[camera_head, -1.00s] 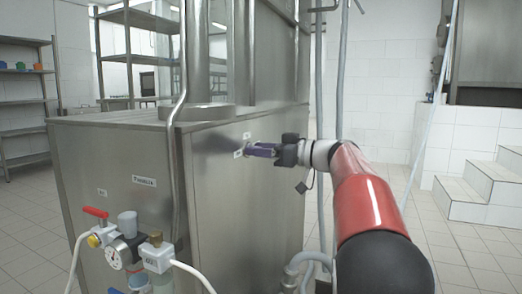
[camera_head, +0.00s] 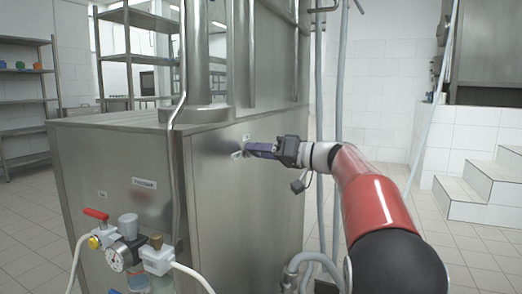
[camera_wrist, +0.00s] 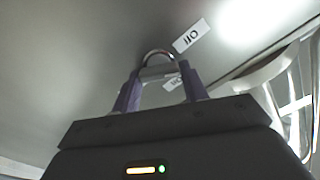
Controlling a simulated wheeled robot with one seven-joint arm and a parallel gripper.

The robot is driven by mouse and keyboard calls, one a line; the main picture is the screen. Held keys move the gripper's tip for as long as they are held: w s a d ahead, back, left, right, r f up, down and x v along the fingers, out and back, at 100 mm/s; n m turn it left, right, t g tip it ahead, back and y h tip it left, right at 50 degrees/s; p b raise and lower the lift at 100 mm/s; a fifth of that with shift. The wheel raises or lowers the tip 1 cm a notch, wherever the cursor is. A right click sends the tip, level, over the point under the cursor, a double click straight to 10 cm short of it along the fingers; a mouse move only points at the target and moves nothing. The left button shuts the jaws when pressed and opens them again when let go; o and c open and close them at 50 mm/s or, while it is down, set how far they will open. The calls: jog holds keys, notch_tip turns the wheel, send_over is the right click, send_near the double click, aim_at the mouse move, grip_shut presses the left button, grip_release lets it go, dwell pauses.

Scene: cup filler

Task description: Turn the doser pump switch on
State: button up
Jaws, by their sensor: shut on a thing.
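The doser pump switch (camera_wrist: 158,58) is a small metal knob with a round collar on the steel machine's wall in the wrist view. An "OFF" label (camera_wrist: 191,36) is at its upper right; a second, partly covered label (camera_wrist: 172,83) is below it, between my fingers. My gripper (camera_wrist: 158,77) has purple fingers, one on each side of the switch lever, and is shut on it. In the head view my gripper (camera_head: 249,151) reaches the machine's right face, and the switch is mostly hidden behind the fingers.
The steel machine (camera_head: 240,200) fills the centre. A valve with a red handle (camera_head: 96,213), a gauge (camera_head: 115,259) and hoses are at lower left. Grey vertical pipes (camera_head: 341,90) stand behind my wrist. White steps (camera_head: 475,190) are at right, with open tiled floor before them.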

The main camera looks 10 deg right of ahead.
jog(key=m+p, duration=0.4)
jog(key=m, duration=0.8)
jog(key=shift+w+f+p, duration=0.1)
jog(key=shift+f+p, duration=0.05)
jog(key=shift+p, duration=0.25)
jog(key=o, duration=1)
jog(key=shift+f, duration=0.1)
jog(key=shift+d, duration=0.1)
jog(key=v, duration=0.7)
jog(key=shift+s+d, duration=0.25)
